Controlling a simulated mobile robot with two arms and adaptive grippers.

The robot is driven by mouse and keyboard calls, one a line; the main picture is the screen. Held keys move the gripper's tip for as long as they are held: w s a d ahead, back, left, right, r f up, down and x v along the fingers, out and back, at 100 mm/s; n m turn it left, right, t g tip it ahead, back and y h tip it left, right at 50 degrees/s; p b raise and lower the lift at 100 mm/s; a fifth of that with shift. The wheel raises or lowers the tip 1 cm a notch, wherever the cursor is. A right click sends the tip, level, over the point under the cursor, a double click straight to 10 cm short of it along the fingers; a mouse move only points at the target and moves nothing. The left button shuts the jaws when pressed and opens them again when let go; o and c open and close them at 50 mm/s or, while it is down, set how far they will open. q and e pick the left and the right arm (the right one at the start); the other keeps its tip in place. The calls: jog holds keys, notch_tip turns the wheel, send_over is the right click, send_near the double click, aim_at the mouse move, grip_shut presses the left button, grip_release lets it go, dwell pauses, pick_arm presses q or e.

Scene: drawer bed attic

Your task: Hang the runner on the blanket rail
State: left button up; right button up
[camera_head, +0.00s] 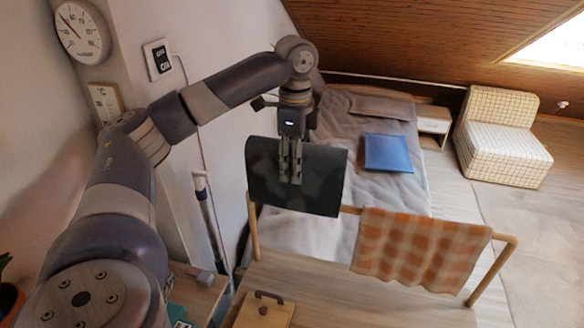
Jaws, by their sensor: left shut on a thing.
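My left gripper (290,178) reaches in from the left and points down, shut on a dark grey-black cloth, which I take to be the runner (322,185). The runner spreads to both sides of the fingers, with its top edge folded over. It is at the left part of the wooden blanket rail (350,209) and hides that stretch of bar. I cannot tell whether the runner touches the bar or hangs just in front of or above it. My right gripper is not in view.
An orange checked cloth (420,250) hangs over the right part of the rail. Behind stands a bed with grey bedding (325,115) and a blue cushion (388,153). A checked armchair (500,140) is at the right. A wooden board (265,310) lies in front.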

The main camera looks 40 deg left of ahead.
pick_arm(q)
jog(key=shift+w+a+f+b, duration=0.25)
jog(key=shift+w+a+f, duration=0.1)
jog(key=shift+w+f, duration=0.35)
jog(key=shift+w+a+f+b, duration=0.25)
jog(key=shift+w+f, duration=0.25)
jog(key=shift+f, duration=0.4)
jog(key=shift+w+a+f+b, duration=0.2)
jog(key=shift+w+a+f, duration=0.2)
jog(key=shift+w+f, duration=0.3)
jog(key=shift+f+b, duration=0.85)
jog(key=shift+f, duration=2.95)
jog(key=shift+f+b, duration=0.5)
jog(key=shift+f, duration=2.1)
jog(key=o, duration=1.3)
jog(key=shift+s, duration=0.1)
